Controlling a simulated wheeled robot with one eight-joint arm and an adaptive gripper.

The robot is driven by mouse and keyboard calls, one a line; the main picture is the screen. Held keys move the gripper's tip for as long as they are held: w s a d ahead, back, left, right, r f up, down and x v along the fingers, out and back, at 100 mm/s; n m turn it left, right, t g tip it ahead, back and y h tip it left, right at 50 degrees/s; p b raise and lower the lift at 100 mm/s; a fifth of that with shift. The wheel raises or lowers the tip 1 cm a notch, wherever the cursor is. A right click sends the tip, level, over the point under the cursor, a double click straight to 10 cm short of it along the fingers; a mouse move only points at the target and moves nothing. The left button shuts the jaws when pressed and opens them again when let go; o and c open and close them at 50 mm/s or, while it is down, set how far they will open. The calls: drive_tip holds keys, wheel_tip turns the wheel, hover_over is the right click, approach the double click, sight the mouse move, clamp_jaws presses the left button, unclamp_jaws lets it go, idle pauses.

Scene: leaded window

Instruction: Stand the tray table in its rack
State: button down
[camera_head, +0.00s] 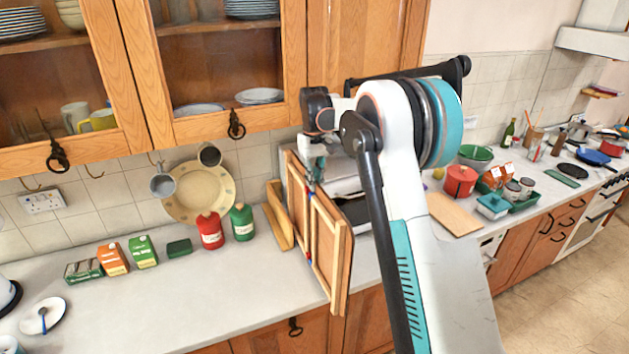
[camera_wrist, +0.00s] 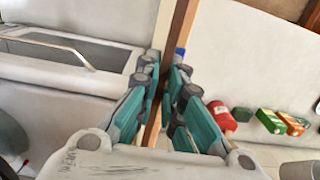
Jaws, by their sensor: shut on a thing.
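The tray table (camera_head: 330,248) is a folded wooden panel with pale strips and small blue and red parts. It stands on edge above the counter's front part, close to upright; I cannot tell whether its lower edge touches anything. My gripper (camera_wrist: 167,76) is shut on its wooden edge, which runs between the teal fingers in the wrist view (camera_wrist: 153,125). In the head view my gripper (camera_head: 317,150) is at the panel's top, partly hidden by my arm. A light wooden piece (camera_head: 278,218) stands just left behind the panel, possibly the rack; its shape is mostly hidden.
Red (camera_head: 209,231) and green (camera_head: 242,222) canisters stand left of the panel, with several boxes farther left. Wall cabinets (camera_head: 215,70) hang above. A sink (camera_wrist: 75,60) lies beside the panel.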

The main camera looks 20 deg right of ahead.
drive_tip(key=c, duration=1.7)
unclamp_jaws()
drive_tip(key=shift+o, duration=0.2)
drive_tip(key=shift+r, duration=0.1)
wheel_tip(320, 180, up, 12)
drive_tip(key=s+a+f+t+b, duration=0.15)
drive_tip(key=s+a+b, duration=0.25)
drive_tip(key=s+b, duration=0.45)
drive_tip(key=s+a+f+t+b, duration=0.3)
drive_tip(key=s+f+b, duration=0.5)
drive_tip(key=s+f, duration=0.5)
drive_tip(key=s+a+f+t+b, duration=0.3)
drive_tip(key=s+f+b, duration=0.5)
drive_tip(key=s+f, duration=0.6)
drive_tip(key=s, duration=0.5)
drive_tip(key=shift+s+f+m, duration=0.25)
drive_tip(key=shift+s+m, duration=0.05)
drive_tip(key=shift+s, duration=0.1)
